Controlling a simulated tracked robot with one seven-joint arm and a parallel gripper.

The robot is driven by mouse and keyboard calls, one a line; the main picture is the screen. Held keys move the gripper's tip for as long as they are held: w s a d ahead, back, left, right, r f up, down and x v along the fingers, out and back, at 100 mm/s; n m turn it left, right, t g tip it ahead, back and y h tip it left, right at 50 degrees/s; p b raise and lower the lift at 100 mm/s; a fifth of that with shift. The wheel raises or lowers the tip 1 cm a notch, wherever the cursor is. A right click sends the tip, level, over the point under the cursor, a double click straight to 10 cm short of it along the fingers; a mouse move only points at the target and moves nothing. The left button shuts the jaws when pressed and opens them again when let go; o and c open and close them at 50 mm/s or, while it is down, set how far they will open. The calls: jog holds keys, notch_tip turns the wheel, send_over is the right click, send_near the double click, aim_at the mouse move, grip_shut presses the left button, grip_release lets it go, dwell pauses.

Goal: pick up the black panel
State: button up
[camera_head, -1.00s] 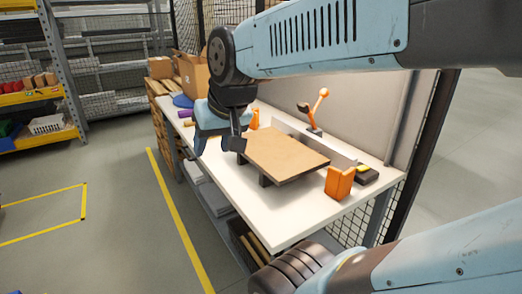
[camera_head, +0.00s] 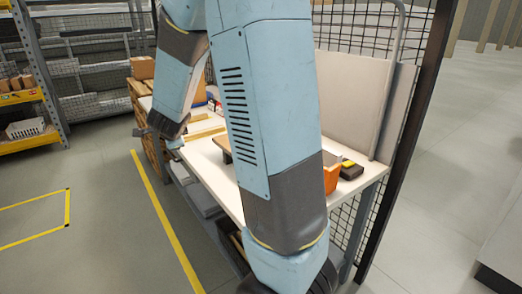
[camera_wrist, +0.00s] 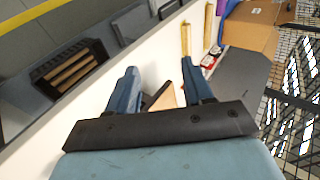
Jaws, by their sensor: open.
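My gripper (camera_wrist: 160,76) is open, with its two blue fingers apart in the wrist view. In the head view its end hangs over the left edge of the workbench, partly hidden by my arm. A brown board (camera_wrist: 163,98) shows partly between and below the fingers; nothing is gripped. Dark grey flat panels (camera_wrist: 131,22) lie on the shelf below the bench top in the wrist view, and I cannot tell whether one is the black panel. The brown board's edge (camera_head: 222,142) shows beside my arm in the head view.
The white workbench (camera_head: 205,165) has a grey back wall (camera_head: 350,95) and wire mesh behind. An orange holder (camera_head: 331,176) and a dark block with yellow (camera_head: 350,170) stand at its right end. A cardboard box (camera_wrist: 252,24) stands at the far end. Floor to the left is free.

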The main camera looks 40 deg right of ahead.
jog(key=d+f+m+g+h, duration=0.1)
jog(key=d+f+m+h, duration=0.2)
jog(key=f, duration=0.1)
jog(key=d+f+m+g+h, duration=0.2)
jog(key=d+f+m+h, duration=0.1)
jog(key=f+m, duration=0.1)
jog(key=d+f+m+g+h, duration=0.1)
jog(key=d+f+m+h, duration=0.2)
jog(key=f+h, duration=0.1)
jog(key=shift+s+d+m, duration=0.2)
jog(key=shift+d+m, duration=0.05)
jog(key=shift+m, duration=0.05)
jog(key=s+m+g+h, duration=0.1)
jog(key=s+d+f+m+g+h, duration=0.1)
jog(key=s+m+g+h, duration=0.1)
jog(key=shift+s+d+f+h, duration=0.1)
jog(key=shift+d+f+h, duration=0.15)
jog(key=shift+d+h, duration=0.05)
jog(key=shift+s+d+m+g+h, duration=0.2)
jog(key=shift+s+m+g+h, duration=0.4)
jog(key=shift+s+m+h, duration=0.25)
jog(key=d, duration=0.8)
jog(key=shift+w+d, duration=0.2)
jog(key=shift+w, duration=0.1)
jog(key=shift+w+d+r, duration=0.1)
jog(key=shift+d+r, duration=0.1)
jog(key=shift+d, duration=1.15)
jog(key=shift+w+d+r, duration=0.1)
jog(key=shift+d+r, duration=0.1)
jog(key=shift+d, duration=1.1)
